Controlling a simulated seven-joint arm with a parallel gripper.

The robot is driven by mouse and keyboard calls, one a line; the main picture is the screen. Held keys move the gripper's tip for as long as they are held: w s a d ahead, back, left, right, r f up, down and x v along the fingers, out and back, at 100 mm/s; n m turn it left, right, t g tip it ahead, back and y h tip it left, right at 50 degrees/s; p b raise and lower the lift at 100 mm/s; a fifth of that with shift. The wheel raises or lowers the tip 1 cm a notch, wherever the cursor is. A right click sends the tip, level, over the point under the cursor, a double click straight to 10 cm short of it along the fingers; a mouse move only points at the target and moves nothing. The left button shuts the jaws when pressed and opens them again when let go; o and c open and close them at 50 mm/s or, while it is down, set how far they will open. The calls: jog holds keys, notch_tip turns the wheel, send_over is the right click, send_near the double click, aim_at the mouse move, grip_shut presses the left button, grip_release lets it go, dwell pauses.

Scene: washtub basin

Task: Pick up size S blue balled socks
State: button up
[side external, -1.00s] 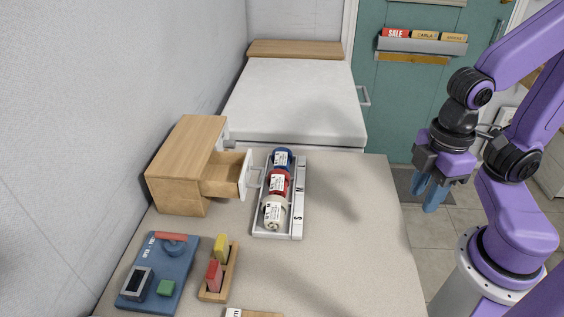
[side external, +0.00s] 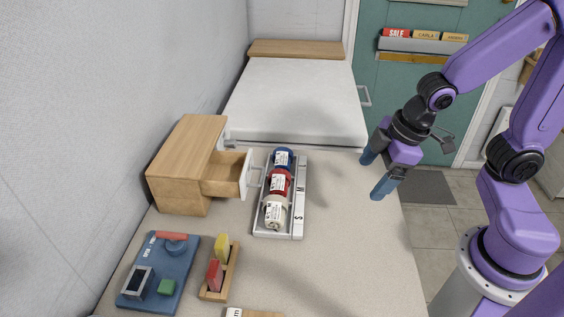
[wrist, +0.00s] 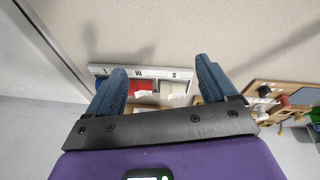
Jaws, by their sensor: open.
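The blue balled socks (side external: 282,157) lie at the back end of a narrow sorting tray (side external: 299,220). The red balled socks (side external: 278,182) are in the middle and the white balled socks (side external: 274,211) at the front. Each has a white label, too small to read. In the wrist view the tray rim reads L, M, S; the red socks (wrist: 140,87) are by M and the white socks (wrist: 174,88) by S.
A wooden box (side external: 184,165) with an open drawer (side external: 226,178) stands left of the tray, its handle close to it. A blue board (side external: 154,290) and a wooden holder (side external: 221,283) with coloured pieces are in front. The counter right of the tray is clear.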

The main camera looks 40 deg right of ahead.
jog(key=w+d+f+t+y, duration=0.1)
jog(key=w+d+f+t, duration=0.15)
jog(key=w, duration=0.75)
jog(key=m+t+y, duration=0.2)
jog(key=t+y, duration=0.1)
jog(key=y, duration=0.3)
send_near(285, 156)
jog(key=x, duration=1.1)
jog(key=c, duration=0.7)
